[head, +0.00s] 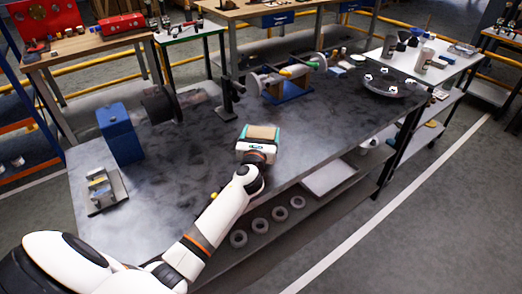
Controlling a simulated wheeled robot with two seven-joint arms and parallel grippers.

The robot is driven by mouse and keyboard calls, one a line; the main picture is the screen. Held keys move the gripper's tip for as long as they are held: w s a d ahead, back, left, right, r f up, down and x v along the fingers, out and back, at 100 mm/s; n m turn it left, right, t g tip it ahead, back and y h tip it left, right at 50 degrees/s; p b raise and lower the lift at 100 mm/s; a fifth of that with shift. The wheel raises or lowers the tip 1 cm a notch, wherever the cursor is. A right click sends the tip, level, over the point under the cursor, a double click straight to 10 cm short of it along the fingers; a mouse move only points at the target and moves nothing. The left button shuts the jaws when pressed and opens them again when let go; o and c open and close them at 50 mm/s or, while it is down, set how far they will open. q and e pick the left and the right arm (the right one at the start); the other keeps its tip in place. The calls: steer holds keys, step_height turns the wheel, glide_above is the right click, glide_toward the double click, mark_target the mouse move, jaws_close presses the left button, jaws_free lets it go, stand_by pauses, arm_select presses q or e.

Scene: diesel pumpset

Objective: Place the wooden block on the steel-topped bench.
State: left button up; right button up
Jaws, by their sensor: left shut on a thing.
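My left gripper (258,145) comes in from the lower left and is shut on the block. The arm and wrist hide the near side of the grip. I cannot tell whether the block touches the bench top or is held just above it. The right gripper is not in view.
A blue block-shaped fixture (121,135) and a small metal vise-like part (102,187) stand on the bench's left. A black stand (226,100) is behind the gripper. A round dark plate (392,86) lies far right. Bare steel lies right of the gripper.

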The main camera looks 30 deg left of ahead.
arm_select(q)
step_height(320, 180, down, 5)
steer(key=shift+r+b, duration=0.1)
steer(key=shift+b, duration=0.95)
steer(key=shift+r, duration=0.1)
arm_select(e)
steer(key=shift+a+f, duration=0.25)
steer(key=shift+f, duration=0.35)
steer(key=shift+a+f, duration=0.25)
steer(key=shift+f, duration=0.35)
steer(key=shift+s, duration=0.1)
arm_select(q)
steer(key=o, duration=1)
steer(key=v, duration=1.1)
steer(key=shift+s, duration=0.2)
steer(key=shift+s+d, duration=0.2)
steer(key=shift+s, duration=0.15)
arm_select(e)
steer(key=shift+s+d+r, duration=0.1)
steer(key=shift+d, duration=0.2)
